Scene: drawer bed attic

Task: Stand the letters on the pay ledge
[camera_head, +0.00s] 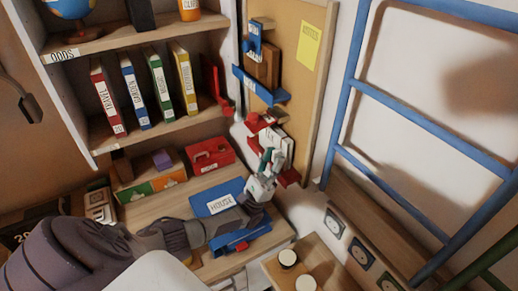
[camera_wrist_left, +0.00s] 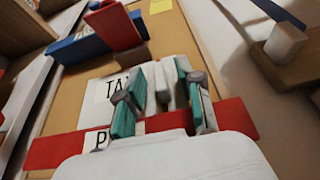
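White letters (camera_wrist_left: 104,92) stand at the red ledge (camera_wrist_left: 50,151) on the cork board in the left wrist view. One label reads "TA", the rest hidden by a finger; the ledge's label starts with "P". In the head view the letters (camera_head: 270,137) show above the red ledge (camera_head: 289,178). My left gripper (camera_head: 268,160) is right in front of them. In the left wrist view its teal fingers (camera_wrist_left: 161,82) are apart, with white strips between the tips. I cannot tell whether they press on these. My right gripper is out of view.
A blue ledge (camera_head: 258,88) and a red piece (camera_wrist_left: 117,27) are above. A bookcase (camera_head: 138,141) is left, a blue ladder (camera_head: 343,105) right. A blue folder marked "HOUSE" (camera_head: 212,198) lies on the desk. Round-topped jars (camera_head: 288,257) stand in front.

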